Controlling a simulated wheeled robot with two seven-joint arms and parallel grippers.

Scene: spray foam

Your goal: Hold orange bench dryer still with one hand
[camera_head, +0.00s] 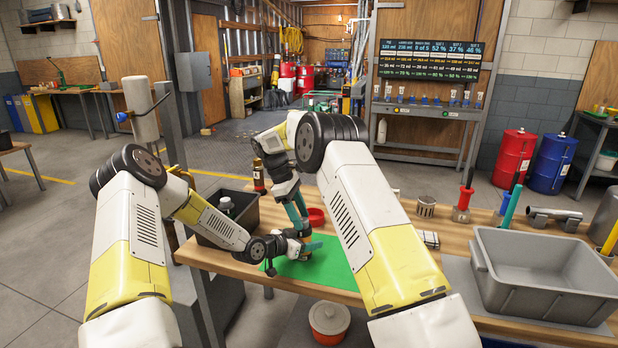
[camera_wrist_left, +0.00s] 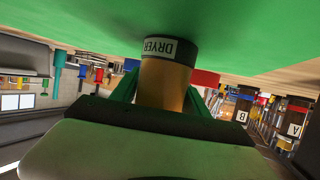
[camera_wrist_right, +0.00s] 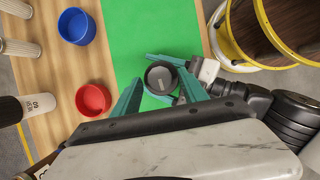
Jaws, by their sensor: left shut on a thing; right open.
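The orange bench dryer (camera_wrist_left: 165,80) is a short cylinder with a dark band and a DRYER label. It stands on the green mat (camera_head: 335,268); in the right wrist view its dark round end (camera_wrist_right: 160,77) faces up. My left gripper (camera_head: 303,250) is shut on it from the side, its teal fingers on either side of the body in the left wrist view (camera_wrist_left: 165,95). My right gripper (camera_wrist_right: 160,98) is open above the dryer, fingers pointing down and apart. In the head view the arms hide most of the dryer.
A red bowl (camera_wrist_right: 93,99) and a blue bowl (camera_wrist_right: 77,26) sit beside the mat. A black bin (camera_head: 243,212) with bottles stands at the bench's left end. A large grey tub (camera_head: 545,268) stands on the right. Bare wood (camera_head: 455,232) shows between.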

